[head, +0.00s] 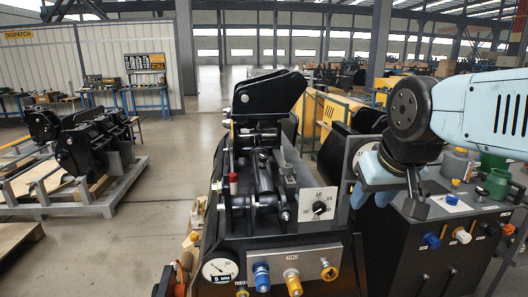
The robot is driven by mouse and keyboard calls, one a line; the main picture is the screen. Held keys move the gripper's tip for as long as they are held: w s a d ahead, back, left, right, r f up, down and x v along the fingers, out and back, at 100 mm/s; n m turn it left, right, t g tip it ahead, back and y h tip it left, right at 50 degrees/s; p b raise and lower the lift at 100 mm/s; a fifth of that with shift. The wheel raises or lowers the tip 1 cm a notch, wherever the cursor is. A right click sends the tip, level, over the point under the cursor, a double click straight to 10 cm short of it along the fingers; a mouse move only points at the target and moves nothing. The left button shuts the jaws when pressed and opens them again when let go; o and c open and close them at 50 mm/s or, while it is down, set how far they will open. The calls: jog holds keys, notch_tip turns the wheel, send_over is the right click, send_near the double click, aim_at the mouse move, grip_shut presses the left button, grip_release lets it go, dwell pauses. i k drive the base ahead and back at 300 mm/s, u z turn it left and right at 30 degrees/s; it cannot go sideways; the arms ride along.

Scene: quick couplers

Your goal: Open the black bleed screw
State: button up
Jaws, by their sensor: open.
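A black knob (319,208) sits on a white plate with numbers, on the right side of the black coupler (262,175) in the middle. I cannot tell for sure which black part is the bleed screw; a small dark round end (285,215) also shows left of that plate. My gripper (390,195) hangs at the right, pointing down, beside and to the right of the numbered plate. It is open, and I see nothing held in it. It is apart from the knob and hides part of the dark cabinet behind it.
The coupler's front panel carries a gauge (220,270), a blue fitting (261,277), and yellow fittings (292,281). A dark cabinet (450,265) with coloured knobs and a green can (497,184) stands right. Another black coupler (95,150) rests on a frame at left. Open floor lies between.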

aim_at(262, 157)
jog(key=i, duration=0.85)
jog(key=u, duration=0.05)
